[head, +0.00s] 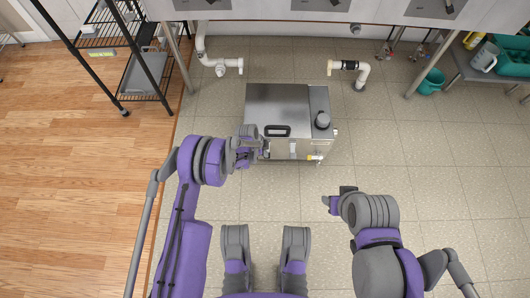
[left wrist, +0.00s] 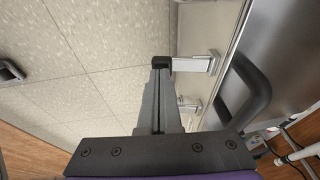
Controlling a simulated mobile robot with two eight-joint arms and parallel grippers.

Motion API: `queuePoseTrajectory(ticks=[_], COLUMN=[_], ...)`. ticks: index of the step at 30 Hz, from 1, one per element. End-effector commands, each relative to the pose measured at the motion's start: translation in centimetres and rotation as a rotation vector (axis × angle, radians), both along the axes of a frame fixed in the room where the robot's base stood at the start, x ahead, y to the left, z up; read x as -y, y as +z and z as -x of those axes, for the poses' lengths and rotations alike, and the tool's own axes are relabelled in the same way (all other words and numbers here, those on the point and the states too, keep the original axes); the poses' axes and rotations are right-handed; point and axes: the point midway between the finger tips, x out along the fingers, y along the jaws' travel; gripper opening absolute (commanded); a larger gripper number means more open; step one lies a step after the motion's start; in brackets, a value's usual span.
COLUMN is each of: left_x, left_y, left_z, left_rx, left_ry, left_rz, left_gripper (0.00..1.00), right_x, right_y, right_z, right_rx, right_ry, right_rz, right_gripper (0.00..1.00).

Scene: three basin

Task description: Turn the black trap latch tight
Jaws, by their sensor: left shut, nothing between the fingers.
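The trap is a grey metal box (head: 280,100) on the tiled floor, with a black handle (head: 278,130) on its lid's near edge. The handle also shows in the left wrist view (left wrist: 252,92). A silver latch fitting (left wrist: 196,64) stands out from the box's side there. A dark piece lies between it and my fingertips; I cannot tell whether it belongs to the latch or the finger. My left gripper (head: 263,147) is shut and empty at the box's near left corner; in the wrist view its tips (left wrist: 160,70) are by the fitting. My right gripper (head: 333,203) is away from the box; its jaw state is unclear.
A second, smaller fitting (left wrist: 190,105) shows on the same side of the box. White pipes (head: 220,66) and the sink (head: 300,10) are behind. A black wire rack (head: 130,55) stands back left. Tiles in front are clear.

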Motion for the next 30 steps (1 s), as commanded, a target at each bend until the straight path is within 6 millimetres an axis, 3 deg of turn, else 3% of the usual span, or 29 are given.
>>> queuePoseTrajectory(ticks=[20, 30], left_x=[0.0, 0.0], left_y=[-1.0, -2.9], left_z=[0.5, 0.8], left_rx=[0.136, 0.243], left_ry=[0.000, 0.001], left_rz=[-0.001, 0.000], left_gripper=[0.00, 0.00], right_x=[0.0, 0.0], right_y=[0.0, 0.0], right_z=[0.0, 0.0], right_rx=[0.000, 0.000], right_ry=[0.000, 0.000], right_rz=[0.000, 0.000], right_gripper=[0.50, 0.50])
